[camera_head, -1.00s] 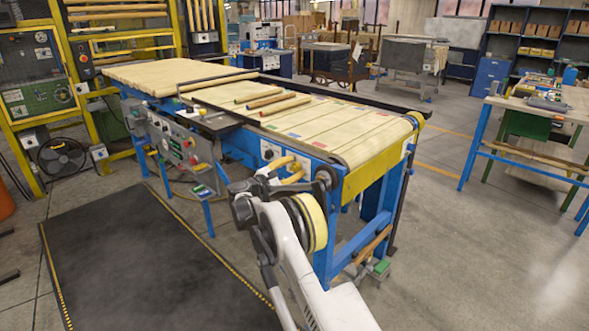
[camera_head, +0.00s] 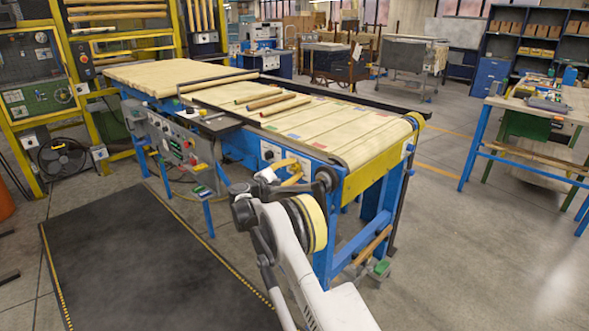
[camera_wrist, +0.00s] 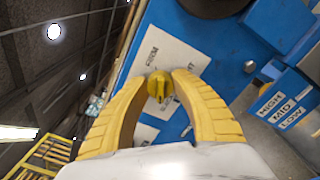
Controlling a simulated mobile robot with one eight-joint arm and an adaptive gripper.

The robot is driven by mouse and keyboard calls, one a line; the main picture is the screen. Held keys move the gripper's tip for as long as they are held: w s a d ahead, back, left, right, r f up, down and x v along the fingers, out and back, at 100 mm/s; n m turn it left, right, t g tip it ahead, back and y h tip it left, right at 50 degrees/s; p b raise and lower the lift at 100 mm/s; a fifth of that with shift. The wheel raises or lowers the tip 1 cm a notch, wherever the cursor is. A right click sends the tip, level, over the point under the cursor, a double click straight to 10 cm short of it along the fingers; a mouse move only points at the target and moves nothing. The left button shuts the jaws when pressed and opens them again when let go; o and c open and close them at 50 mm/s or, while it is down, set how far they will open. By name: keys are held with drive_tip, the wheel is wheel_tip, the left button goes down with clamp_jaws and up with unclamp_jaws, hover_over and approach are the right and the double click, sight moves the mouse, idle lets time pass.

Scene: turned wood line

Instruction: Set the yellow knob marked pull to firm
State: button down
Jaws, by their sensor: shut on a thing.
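The yellow knob (camera_wrist: 159,88) sits on a white label plate (camera_wrist: 178,55) on a blue panel, in the middle of the wrist view. My gripper (camera_wrist: 160,78) has its two yellow fingers closed on either side of it. Small print on the plate above the knob seems to read FIRM. More print lies below, partly hidden by the fingers. I cannot tell for sure which mark the knob points at. In the head view my gripper (camera_head: 284,165) is at the blue side panel of the conveyor's near end and hides the knob.
The conveyor (camera_head: 350,130) carries several turned wood pieces (camera_head: 270,103). A grey control box (camera_head: 178,143) hangs on its side, left of my gripper. A blue block marked HIGH, MID, LOW (camera_wrist: 285,105) is right of the knob. A dark mat (camera_head: 140,260) covers the floor at left.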

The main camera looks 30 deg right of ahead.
drive_tip(key=m, duration=0.4)
drive_tip(key=shift+m, duration=0.3)
drive_tip(key=m, duration=0.3)
drive_tip(key=shift+m, duration=0.3)
drive_tip(key=m, duration=0.4)
drive_tip(key=shift+f+m, duration=0.1)
drive_tip(key=shift+m, duration=0.2)
drive_tip(key=m, duration=0.3)
drive_tip(key=shift+m+p, duration=0.3)
drive_tip(key=m, duration=0.4)
drive_tip(key=shift+f, duration=0.1)
drive_tip(key=m, duration=0.4)
drive_tip(key=shift+w, duration=0.1)
drive_tip(key=m, duration=0.3)
drive_tip(key=shift+m, duration=0.3)
drive_tip(key=shift+w+m, duration=0.1)
drive_tip(key=shift+m, duration=1.8)
